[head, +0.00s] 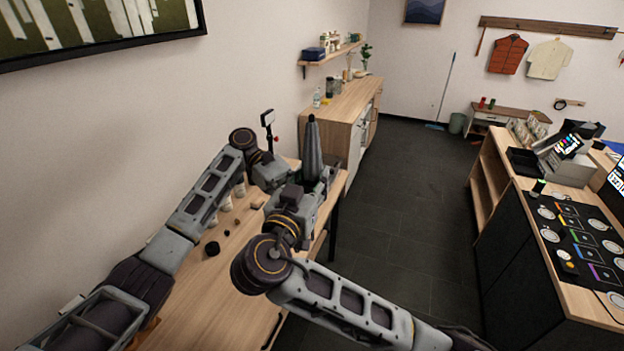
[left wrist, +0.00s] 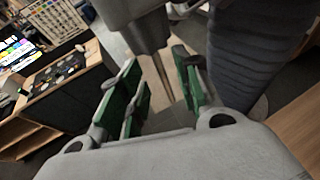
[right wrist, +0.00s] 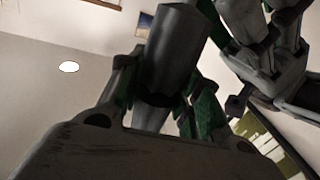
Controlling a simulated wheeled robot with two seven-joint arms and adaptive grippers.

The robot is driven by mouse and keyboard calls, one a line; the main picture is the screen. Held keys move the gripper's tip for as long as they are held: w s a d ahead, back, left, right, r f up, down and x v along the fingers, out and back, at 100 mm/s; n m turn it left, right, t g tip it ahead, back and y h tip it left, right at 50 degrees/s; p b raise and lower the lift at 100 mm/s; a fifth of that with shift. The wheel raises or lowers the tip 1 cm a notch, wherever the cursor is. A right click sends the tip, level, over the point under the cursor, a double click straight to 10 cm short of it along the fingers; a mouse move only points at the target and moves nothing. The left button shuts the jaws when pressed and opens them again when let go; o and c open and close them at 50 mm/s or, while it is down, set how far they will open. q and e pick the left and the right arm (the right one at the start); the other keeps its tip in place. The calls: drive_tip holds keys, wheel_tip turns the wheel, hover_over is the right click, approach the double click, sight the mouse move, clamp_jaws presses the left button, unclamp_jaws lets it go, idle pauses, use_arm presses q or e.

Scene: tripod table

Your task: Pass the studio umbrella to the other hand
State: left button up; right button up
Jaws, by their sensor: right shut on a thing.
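The folded grey studio umbrella (head: 313,145) stands upright with its dark tip up, above the far end of the wooden table. My right gripper (head: 314,192) is shut on it. The right wrist view shows its grey body (right wrist: 167,55) between my green-padded fingers. My left gripper (head: 283,178) is close beside it on the left. In the left wrist view its green-padded fingers (left wrist: 160,92) are apart, with a thin shaft (left wrist: 161,72) showing in line with the gap. I cannot tell whether the shaft lies between the fingers or beyond them. My arms hide the umbrella's lower part in the head view.
The wooden table (head: 215,300) carries several small dark items (head: 212,248) and pale cups. A black stand with a small light panel (head: 267,118) rises behind my left gripper. A wooden cabinet (head: 345,105) stands beyond. Right of the table is open dark floor (head: 400,210), then a counter (head: 520,215).

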use_arm(q)
drive_tip(key=v, duration=0.9)
drive_tip(key=shift+w+a, duration=0.2)
drive_tip(key=shift+a, duration=0.05)
idle(0.6)
